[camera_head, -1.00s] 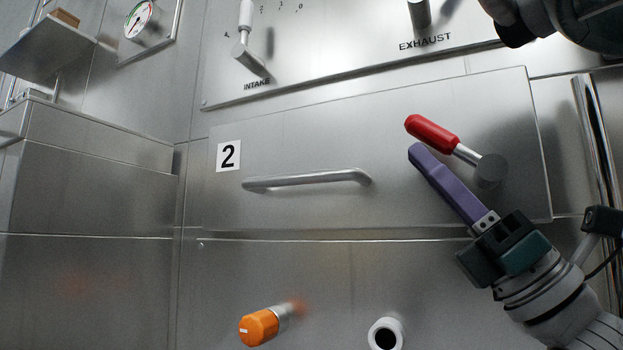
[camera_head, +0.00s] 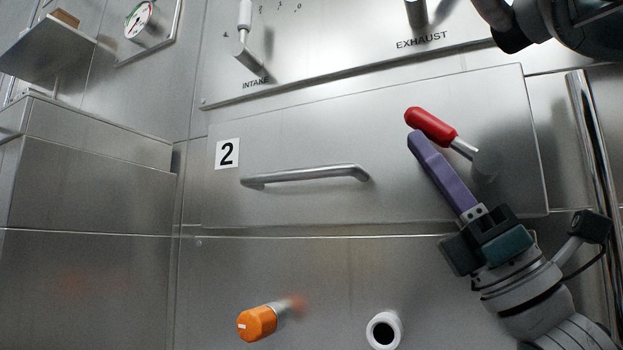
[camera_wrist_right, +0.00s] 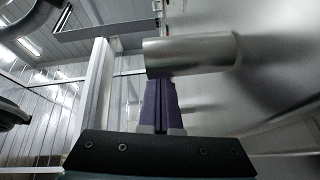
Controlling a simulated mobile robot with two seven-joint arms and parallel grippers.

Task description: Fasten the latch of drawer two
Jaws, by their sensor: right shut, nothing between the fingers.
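Drawer two (camera_head: 330,205) is a steel front with a "2" label (camera_head: 227,153) and a bar handle (camera_head: 310,175). It looks closed. Its latch has a red grip (camera_head: 431,126) on a metal rod, turned to the upper left from a round grey pivot (camera_head: 486,163). My right gripper (camera_head: 416,140) is shut and empty. Its purple fingertips lie just below the red grip's left end; I cannot tell whether they touch. In the right wrist view, the purple fingers (camera_wrist_right: 160,105) point towards a grey metal cylinder (camera_wrist_right: 190,54), and the red grip does not show. My left gripper is not in view.
The intake lever (camera_head: 250,55) and exhaust knob (camera_head: 416,14) are on the panel above. An orange knob (camera_head: 257,323) and a white round port (camera_head: 383,331) stick out below the drawer. A vertical metal bar (camera_head: 594,150) stands at right.

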